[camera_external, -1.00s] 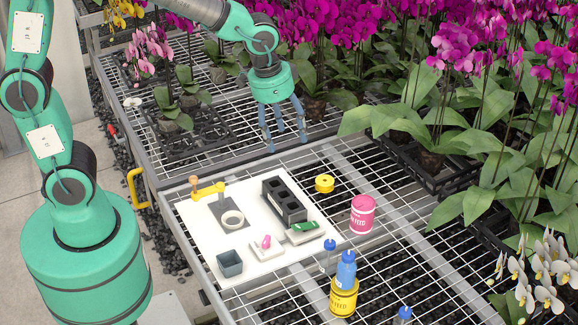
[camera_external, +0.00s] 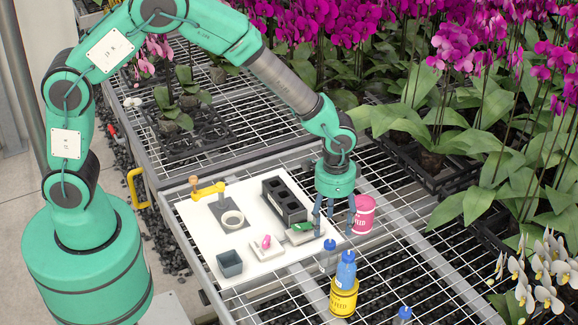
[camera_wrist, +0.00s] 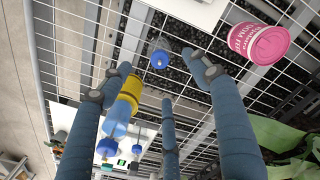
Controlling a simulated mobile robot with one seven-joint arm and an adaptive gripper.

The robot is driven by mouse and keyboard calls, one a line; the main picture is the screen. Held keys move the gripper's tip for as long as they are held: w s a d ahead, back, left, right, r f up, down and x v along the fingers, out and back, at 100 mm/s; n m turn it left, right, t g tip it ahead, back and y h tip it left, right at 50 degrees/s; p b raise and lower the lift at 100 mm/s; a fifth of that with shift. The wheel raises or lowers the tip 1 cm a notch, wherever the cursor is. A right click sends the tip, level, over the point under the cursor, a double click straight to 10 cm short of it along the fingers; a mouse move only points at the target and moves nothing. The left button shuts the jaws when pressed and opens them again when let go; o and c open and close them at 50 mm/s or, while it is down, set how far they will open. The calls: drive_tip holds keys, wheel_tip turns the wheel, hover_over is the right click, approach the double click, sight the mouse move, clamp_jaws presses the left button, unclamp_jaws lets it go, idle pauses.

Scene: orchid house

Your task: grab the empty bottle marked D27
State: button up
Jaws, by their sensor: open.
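A clear bottle with a blue cap (camera_external: 328,258) stands on the wire bench. It also shows in the wrist view (camera_wrist: 160,58), between my fingertips as seen from above. Another blue cap (camera_external: 405,313) shows at the bottom edge. No D27 mark is legible on any of them. My gripper (camera_external: 333,230) is open and empty, its fingers pointing down, above and close behind the clear bottle.
A pink tin (camera_external: 363,215) stands just right of my gripper. A white board (camera_external: 200,222) at left carries a black rack (camera_external: 285,200), a grey cup (camera_external: 230,263) and small items. Orchids (camera_external: 455,130) crowd the right and back. The bench front right is mostly clear grating.

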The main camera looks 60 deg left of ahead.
sight(330, 241)
drive_tip(key=shift+f, duration=0.1)
drive_tip(key=shift+f+b, duration=0.75)
drive_tip(key=shift+f, duration=3.45)
drive_tip(key=shift+f+b, duration=0.8)
drive_tip(key=shift+f, duration=1.8)
drive_tip(key=shift+c, duration=0.5)
drive_tip(key=c, duration=1)
